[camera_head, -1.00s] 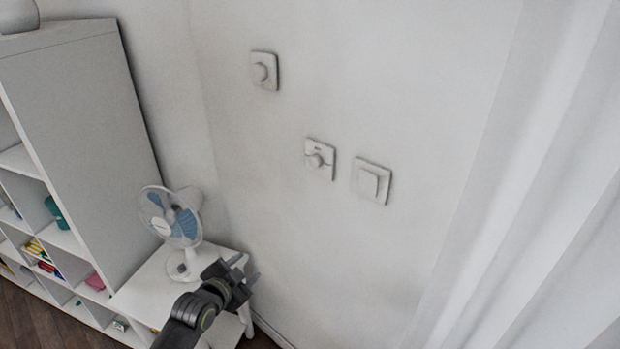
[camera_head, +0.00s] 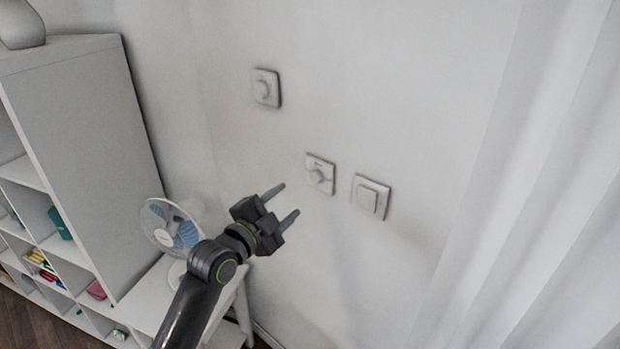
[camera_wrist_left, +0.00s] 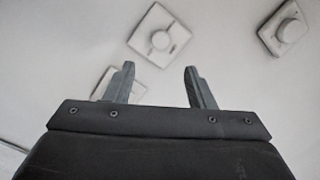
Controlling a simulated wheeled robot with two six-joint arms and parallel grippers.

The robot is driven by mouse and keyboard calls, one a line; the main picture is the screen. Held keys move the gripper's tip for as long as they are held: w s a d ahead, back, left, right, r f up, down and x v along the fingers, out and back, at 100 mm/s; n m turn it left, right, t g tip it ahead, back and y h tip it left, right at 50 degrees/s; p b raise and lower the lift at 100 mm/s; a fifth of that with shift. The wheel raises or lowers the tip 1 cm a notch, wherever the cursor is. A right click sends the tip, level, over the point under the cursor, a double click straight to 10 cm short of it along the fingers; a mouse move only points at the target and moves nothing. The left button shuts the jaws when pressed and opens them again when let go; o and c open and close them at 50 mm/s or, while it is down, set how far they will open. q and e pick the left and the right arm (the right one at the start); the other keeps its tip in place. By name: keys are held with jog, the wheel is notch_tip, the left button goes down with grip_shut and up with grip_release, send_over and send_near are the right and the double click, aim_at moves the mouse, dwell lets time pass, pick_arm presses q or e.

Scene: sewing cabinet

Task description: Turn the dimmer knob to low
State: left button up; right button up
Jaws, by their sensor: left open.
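Two white wall plates carry round knobs, and I cannot tell for sure which one is the dimmer. One plain knob (camera_head: 265,88) is at the upper left; the other knob (camera_head: 319,175), on a plate with small markings, is lower, in the middle. My left gripper (camera_head: 285,202) is open and empty, below and left of the middle knob and apart from it. In the left wrist view the marked knob (camera_wrist_left: 160,40) shows beyond the gap between the open fingers, and the plain knob (camera_wrist_left: 290,30) is at the upper right. My right gripper is not in view.
A white rocker switch (camera_head: 371,196) is just right of the middle knob. A fan (camera_head: 170,226) on a low white table stands behind my left arm. A shelf unit (camera_head: 85,150) is at the left, a white curtain (camera_head: 540,200) at the right.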

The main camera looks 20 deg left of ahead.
aim_at(314, 178)
pick_arm(q)
jog(key=p+x, duration=0.2)
jog(key=x, duration=0.8)
jog(key=shift+w+p, duration=0.15)
jog(key=shift+p, duration=0.15)
jog(key=shift+c, duration=0.2)
jog(key=c, duration=0.9)
